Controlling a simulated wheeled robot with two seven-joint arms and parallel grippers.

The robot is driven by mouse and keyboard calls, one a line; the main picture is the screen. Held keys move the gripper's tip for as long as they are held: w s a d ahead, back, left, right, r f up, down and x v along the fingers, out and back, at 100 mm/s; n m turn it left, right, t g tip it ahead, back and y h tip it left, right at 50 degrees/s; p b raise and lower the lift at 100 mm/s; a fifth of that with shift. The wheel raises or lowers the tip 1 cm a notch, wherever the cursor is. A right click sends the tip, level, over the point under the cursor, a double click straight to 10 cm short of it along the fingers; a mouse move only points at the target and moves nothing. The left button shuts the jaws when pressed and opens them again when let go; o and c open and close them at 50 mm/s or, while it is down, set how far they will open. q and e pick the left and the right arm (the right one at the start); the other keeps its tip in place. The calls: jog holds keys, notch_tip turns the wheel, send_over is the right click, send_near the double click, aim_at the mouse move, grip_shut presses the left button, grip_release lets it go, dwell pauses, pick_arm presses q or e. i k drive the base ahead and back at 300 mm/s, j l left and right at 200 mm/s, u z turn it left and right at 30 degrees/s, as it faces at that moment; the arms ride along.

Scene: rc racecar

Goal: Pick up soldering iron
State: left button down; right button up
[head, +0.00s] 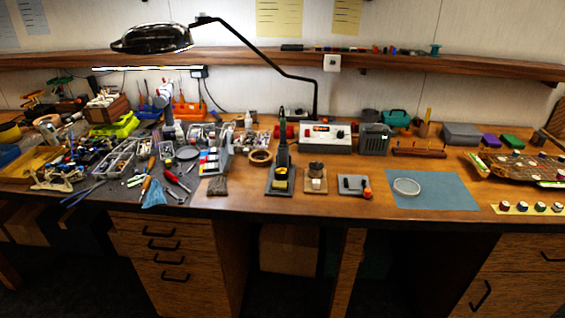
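What looks like the soldering iron (283,152) stands upright in a dark stand (281,187) with a yellow patch, near the front middle of the workbench. The iron is dark green and black. A pale control box (325,141) with knobs sits behind it and to the right. Neither of my grippers shows in the head view, so nothing is seen touching the iron.
The wooden bench (375,205) is crowded with tools on the left. A small wooden block (316,186) and a grey pad (354,186) stand right of the iron. A blue mat (440,197) holds a round dish (406,187). A black lamp (152,38) arches above.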

aim_at(282, 144)
jog(key=i+l+u, duration=0.3)
jog(key=l, duration=0.3)
jog(key=i+l+u, duration=0.35)
jog(key=l, duration=0.3)
jog(key=i+l+u, duration=0.15)
jog(key=l, duration=0.2)
jog(key=l+u, duration=0.15)
jog(key=l, duration=0.2)
jog(key=i, duration=0.05)
